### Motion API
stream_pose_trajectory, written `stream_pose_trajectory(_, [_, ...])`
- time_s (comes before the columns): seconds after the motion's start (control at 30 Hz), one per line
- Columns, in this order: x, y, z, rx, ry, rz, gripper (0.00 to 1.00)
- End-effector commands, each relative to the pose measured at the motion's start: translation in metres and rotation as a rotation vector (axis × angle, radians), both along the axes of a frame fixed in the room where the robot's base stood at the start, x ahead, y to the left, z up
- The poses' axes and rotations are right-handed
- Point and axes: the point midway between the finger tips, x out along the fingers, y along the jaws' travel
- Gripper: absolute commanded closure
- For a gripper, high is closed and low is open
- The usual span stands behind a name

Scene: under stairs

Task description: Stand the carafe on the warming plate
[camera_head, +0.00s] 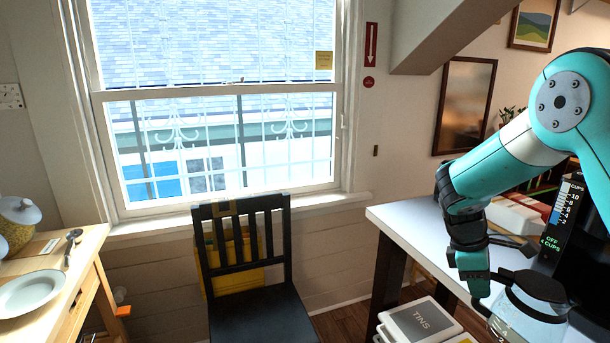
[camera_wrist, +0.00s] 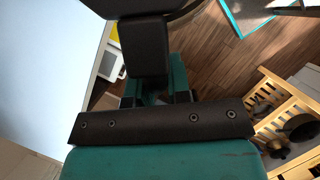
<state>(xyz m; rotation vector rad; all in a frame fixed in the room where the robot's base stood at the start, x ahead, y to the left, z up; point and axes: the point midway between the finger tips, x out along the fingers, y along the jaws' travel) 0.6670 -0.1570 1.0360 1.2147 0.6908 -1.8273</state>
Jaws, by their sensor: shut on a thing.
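The carafe (camera_head: 530,312) is a glass jug with a black lid and white level marks, at the lower right of the head view, cut off by the bottom edge. My gripper (camera_head: 480,284) is at its left side, shut on its handle, which is mostly hidden by my fingers. The carafe looks about upright. In the wrist view a dark part, probably the handle (camera_wrist: 146,48), stands between the jaws. The black coffee maker (camera_head: 568,225), with a cup scale and a green "OFF 4 CUPS" display, stands behind the carafe at the right edge. I cannot see its warming plate.
A white table (camera_head: 415,222) is under the coffee maker. A dark chair (camera_head: 250,300) stands before the window. A box marked TINS (camera_head: 418,322) is below the table's front. A wooden counter at left holds a white plate (camera_head: 30,293) and a spoon (camera_head: 71,243).

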Motion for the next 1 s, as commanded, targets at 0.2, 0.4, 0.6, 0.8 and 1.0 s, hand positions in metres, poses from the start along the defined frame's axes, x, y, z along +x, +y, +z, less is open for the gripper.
stream_pose_trajectory(0.2, [-0.035, 0.021, -0.058, -0.001, 0.005, -0.387, 1.0])
stream_pose_trajectory(0.4, [-0.064, 0.04, -0.105, -0.001, 0.006, -0.725, 1.0])
stream_pose_trajectory(0.6, [-0.082, 0.053, -0.137, -0.002, 0.002, -0.953, 1.0])
stream_pose_trajectory(0.8, [-0.087, 0.058, -0.147, -0.002, -0.002, -1.029, 1.0])
stream_pose_trajectory(1.0, [-0.087, 0.058, -0.147, -0.003, -0.003, -1.031, 1.0])
